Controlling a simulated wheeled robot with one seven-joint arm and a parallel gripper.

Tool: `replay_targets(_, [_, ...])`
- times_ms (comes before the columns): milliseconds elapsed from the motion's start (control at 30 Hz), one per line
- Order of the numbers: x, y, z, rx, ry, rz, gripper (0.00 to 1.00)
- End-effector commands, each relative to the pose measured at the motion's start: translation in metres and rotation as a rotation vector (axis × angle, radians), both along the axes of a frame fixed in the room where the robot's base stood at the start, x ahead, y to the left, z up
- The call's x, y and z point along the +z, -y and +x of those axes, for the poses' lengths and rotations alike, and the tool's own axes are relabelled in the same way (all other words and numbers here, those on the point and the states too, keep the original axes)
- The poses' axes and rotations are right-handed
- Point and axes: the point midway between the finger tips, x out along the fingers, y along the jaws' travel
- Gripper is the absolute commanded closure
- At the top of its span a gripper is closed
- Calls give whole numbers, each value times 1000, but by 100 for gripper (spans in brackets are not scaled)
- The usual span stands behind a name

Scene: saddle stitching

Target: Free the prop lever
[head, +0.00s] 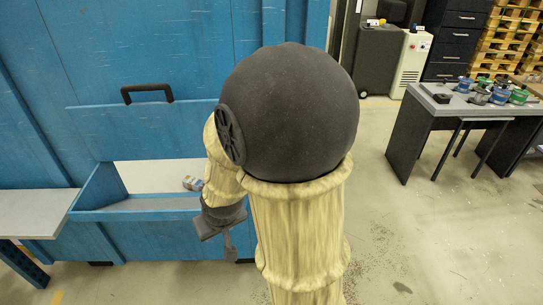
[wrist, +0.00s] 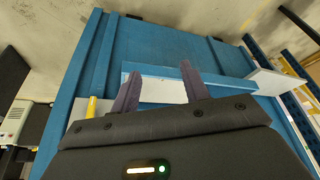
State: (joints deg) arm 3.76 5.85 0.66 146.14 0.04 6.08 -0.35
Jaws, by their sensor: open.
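I cannot pick out the prop lever for certain in either view. A small yellow upright piece (wrist: 91,107) shows left of my fingers in the wrist view; I cannot tell what it is. The blue flap (head: 150,130) with a black handle (head: 147,91) stands raised above an opening in the blue wall in the head view. My gripper (head: 225,238) is in front of the opening's right end, partly hidden by my arm. In the wrist view my gripper (wrist: 158,72) is open, with nothing seen between its fingers, and points at the blue structure.
The opening has a pale inner surface (head: 155,177) with a small object (head: 192,183) on it. A grey shelf (head: 32,210) stands at the left. A grey table (head: 455,107) with several small pots is at the right. The floor between is clear.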

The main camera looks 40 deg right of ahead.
Motion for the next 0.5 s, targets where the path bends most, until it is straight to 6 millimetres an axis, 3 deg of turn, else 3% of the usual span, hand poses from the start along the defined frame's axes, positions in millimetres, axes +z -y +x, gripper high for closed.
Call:
replay_targets(200, [-32, 40, 57, -89, 217, -21, 55])
replay_targets(500, [-60, 108, 109, -213, 536, -89, 55])
